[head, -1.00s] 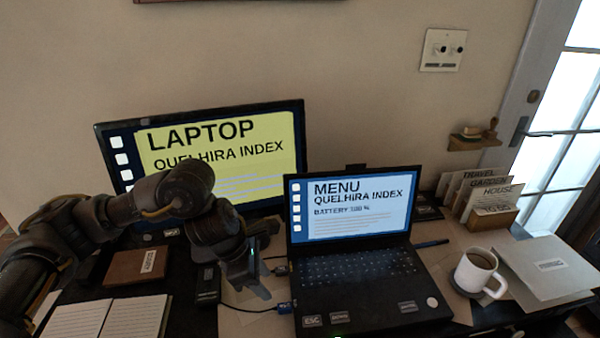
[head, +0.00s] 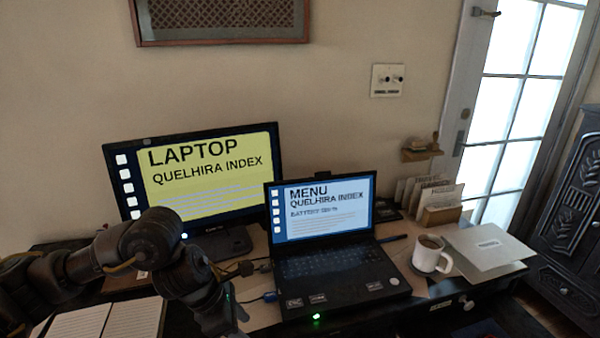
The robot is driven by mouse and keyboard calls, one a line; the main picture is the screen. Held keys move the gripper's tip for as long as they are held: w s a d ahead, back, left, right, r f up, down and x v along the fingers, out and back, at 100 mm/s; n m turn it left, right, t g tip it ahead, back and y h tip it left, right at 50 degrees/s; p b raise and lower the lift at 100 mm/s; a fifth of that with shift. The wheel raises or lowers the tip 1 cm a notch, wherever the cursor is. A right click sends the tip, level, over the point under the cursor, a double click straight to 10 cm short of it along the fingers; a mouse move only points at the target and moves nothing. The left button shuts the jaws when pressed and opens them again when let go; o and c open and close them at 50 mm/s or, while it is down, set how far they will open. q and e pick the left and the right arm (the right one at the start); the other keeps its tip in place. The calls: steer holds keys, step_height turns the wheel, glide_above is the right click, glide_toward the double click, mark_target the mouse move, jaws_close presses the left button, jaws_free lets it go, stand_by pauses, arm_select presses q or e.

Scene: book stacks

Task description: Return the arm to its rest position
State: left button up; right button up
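My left arm comes in from the left, and its gripper (head: 226,314) hangs low over the desk, left of the laptop (head: 335,275). The gripper is dark and partly cut off by the lower edge, so I cannot tell if it is open or shut. No held object shows. The laptop is open and its screen reads MENU, QUELHIRA INDEX. Behind it a monitor (head: 205,172) shows LAPTOP, QUELHIRA INDEX on yellow. My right gripper is not in view.
A mug (head: 428,254), a pale folder (head: 486,246) and a card holder (head: 440,215) stand to the right. An open notebook (head: 80,325) lies at lower left. A carved cabinet (head: 570,220) stands far right.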

arm_select(q)
steer(key=s+d+n+t+h, duration=0.35)
steer(key=d+n+h, duration=0.25)
steer(key=d+n, duration=0.75)
steer(key=s+a+f+n+t+y, duration=0.15)
steer(key=a+f+n+y, duration=0.35)
steer(key=n, duration=0.6)
steer(key=a+f+n+t+y, duration=0.1)
steer(key=a+f+n+t, duration=0.25)
steer(key=a+n, duration=0.65)
steer(key=s+a+f+n+g+y, duration=0.25)
steer(key=s+a+f+n, duration=0.25)
steer(key=s+n, duration=0.25)
steer(key=s+a+f+n+g+y, duration=0.2)
steer(key=s+a+f+n+g, duration=0.15)
steer(key=s+a+n, duration=0.4)
steer(key=s+d+f+g, duration=0.1)
steer(key=s+f+g, duration=0.15)
steer(key=f, duration=2.45)
steer(key=s+a+f, duration=0.2)
steer(key=s+f, duration=0.5)
steer(key=s, duration=0.1)
steer(key=s+a+f+m, duration=0.1)
steer(key=s+a+f, duration=0.1)
steer(key=s+f, duration=0.6)
steer(key=shift+s+p, duration=0.3)
steer(key=shift+s, duration=0.1)
